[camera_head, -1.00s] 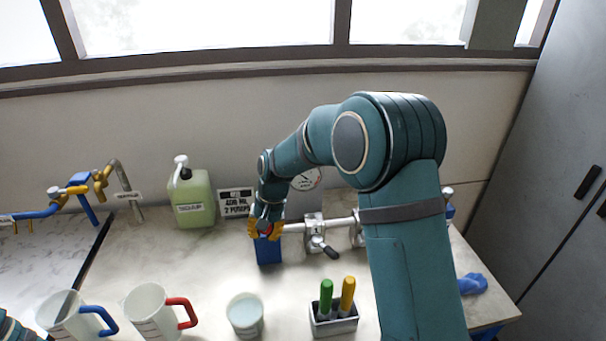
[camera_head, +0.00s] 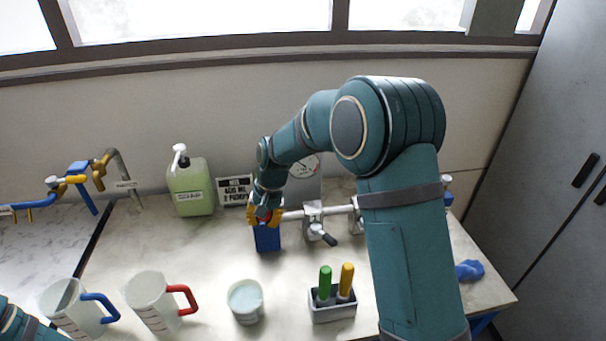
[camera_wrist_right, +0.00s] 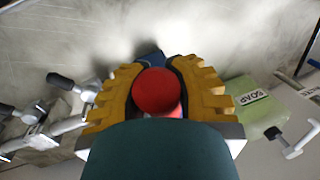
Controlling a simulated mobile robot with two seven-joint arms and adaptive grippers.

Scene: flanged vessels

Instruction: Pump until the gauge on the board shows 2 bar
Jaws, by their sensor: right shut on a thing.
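The pump is a blue block (camera_head: 267,238) on the bench, with a white pipe running right from it. Its round red knob (camera_wrist_right: 157,91) sits between the yellow fingers of my right gripper (camera_head: 264,214). In the right wrist view the fingers (camera_wrist_right: 157,76) flank the knob on both sides, shut on it. The round white gauge (camera_head: 303,167) is on a grey board behind the pipe. My right arm partly covers it, and its reading is too small to tell. My left gripper is out of view; only a bit of that arm shows at the lower left.
A valve with a dark handle (camera_head: 322,234) sits on the pipe. A green soap bottle (camera_head: 191,190) and a sign (camera_head: 235,190) stand left of the pump. A blue cloth (camera_head: 469,270) lies right.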

